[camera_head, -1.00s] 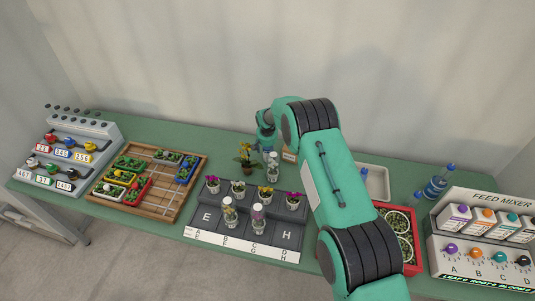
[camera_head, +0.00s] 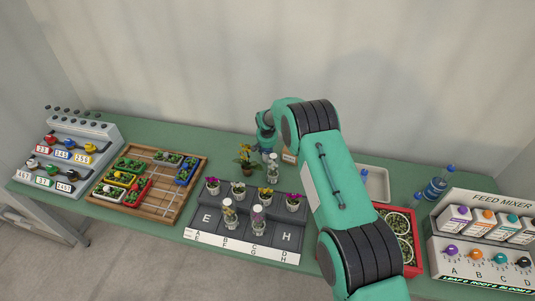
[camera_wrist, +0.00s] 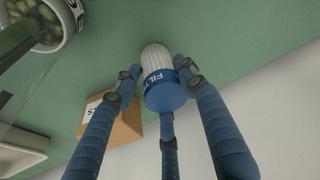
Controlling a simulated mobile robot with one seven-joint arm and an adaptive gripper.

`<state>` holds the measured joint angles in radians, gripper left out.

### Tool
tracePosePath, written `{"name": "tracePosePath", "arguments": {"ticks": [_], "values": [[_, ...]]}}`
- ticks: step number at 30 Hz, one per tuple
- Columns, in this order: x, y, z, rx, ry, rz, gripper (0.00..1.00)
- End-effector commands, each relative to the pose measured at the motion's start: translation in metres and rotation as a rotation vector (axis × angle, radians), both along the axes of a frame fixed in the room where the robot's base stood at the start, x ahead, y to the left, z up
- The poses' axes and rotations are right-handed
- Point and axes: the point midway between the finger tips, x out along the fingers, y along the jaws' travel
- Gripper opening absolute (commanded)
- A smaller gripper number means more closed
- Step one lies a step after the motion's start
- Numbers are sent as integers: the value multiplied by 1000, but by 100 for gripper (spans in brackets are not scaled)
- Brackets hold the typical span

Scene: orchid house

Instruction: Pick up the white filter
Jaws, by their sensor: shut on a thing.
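The white filter (camera_wrist: 156,62) shows in the wrist view as a ribbed white cylinder with a blue band and blue end bearing partly visible lettering. My gripper (camera_wrist: 160,72) is shut on it, with dark blue fingers on its left and right sides and a third finger below it in the picture. Green table surface shows behind it. In the head view my gripper (camera_head: 265,144) is at the back of the table, behind the potted yellow flower and clear bottle; the filter cannot be made out there.
A tan box (camera_wrist: 122,126) with a white label is close beside the fingers. In the head view a yellow-flowered pot (camera_head: 246,166) and a clear bottle (camera_head: 272,166) stand near my gripper. A white tray (camera_head: 386,184) and red crate (camera_head: 419,262) lie to the right.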

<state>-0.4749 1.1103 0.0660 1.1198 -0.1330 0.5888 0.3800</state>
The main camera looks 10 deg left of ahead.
Motion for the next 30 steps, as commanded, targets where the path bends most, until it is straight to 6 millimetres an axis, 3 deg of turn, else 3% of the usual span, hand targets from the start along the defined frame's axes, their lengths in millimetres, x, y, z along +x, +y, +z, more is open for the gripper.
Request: {"name": "tracePosePath", "arguments": {"ticks": [8,24,30], "values": [[1,0,18,0,-2,0,12],[1,0,92,0,-1,0,12],[0,0,100,0,0,0,12]]}}
